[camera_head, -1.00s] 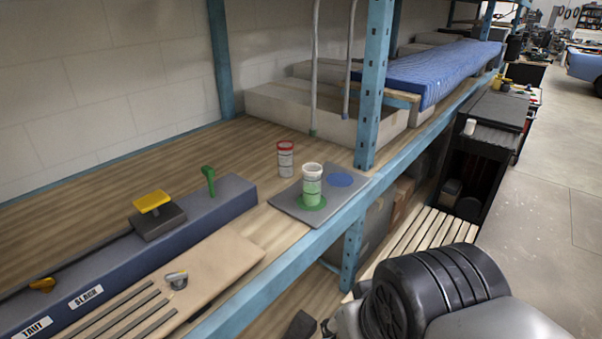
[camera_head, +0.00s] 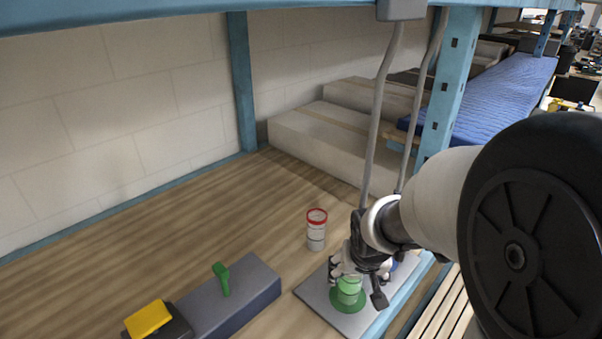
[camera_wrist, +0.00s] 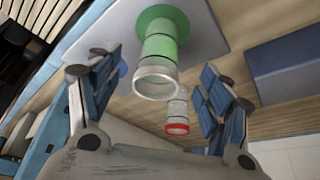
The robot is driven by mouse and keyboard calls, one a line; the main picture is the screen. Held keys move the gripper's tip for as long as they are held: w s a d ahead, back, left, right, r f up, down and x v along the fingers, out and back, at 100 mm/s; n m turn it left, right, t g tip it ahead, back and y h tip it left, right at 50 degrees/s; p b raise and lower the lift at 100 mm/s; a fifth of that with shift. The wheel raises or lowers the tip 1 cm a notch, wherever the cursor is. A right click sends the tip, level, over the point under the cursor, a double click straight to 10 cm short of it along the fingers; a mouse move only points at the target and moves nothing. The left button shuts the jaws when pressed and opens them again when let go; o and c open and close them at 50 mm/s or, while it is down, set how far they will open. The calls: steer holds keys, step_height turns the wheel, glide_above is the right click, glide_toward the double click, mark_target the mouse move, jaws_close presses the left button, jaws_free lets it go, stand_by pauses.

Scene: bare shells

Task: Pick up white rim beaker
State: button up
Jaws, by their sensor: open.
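The white rim beaker, with green contents, stands on a green disc on a grey mat. In the wrist view the beaker (camera_wrist: 158,72) lies between the two spread fingers of my gripper (camera_wrist: 155,95), its white rim facing the camera and a gap on both sides. In the head view my gripper (camera_head: 362,268) is over the beaker (camera_head: 349,288) and hides its upper part. The green disc (camera_head: 340,305) and grey mat (camera_head: 316,293) show around it. My gripper is open and holds nothing.
A red-rimmed beaker (camera_head: 316,232) stands close behind the mat, also in the wrist view (camera_wrist: 177,112). A grey-blue block (camera_head: 252,290) with a green handle (camera_head: 221,278) lies to the left. A blue upright post (camera_head: 449,85) and a hanging grey rod (camera_head: 379,120) stand behind my arm.

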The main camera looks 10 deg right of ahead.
mark_target(353, 278)
steer(key=x, duration=0.3)
steer(key=shift+w+a+f+b, duration=0.1)
steer(key=shift+w+f+b, duration=0.15)
steer(key=shift+b, duration=0.1)
steer(key=shift+b+x, duration=1.05)
steer(key=shift+x, duration=2)
steer(key=shift+w, duration=0.1)
steer(key=shift+r, duration=0.1)
steer(key=shift+c, duration=0.6)
steer(key=c, duration=1)
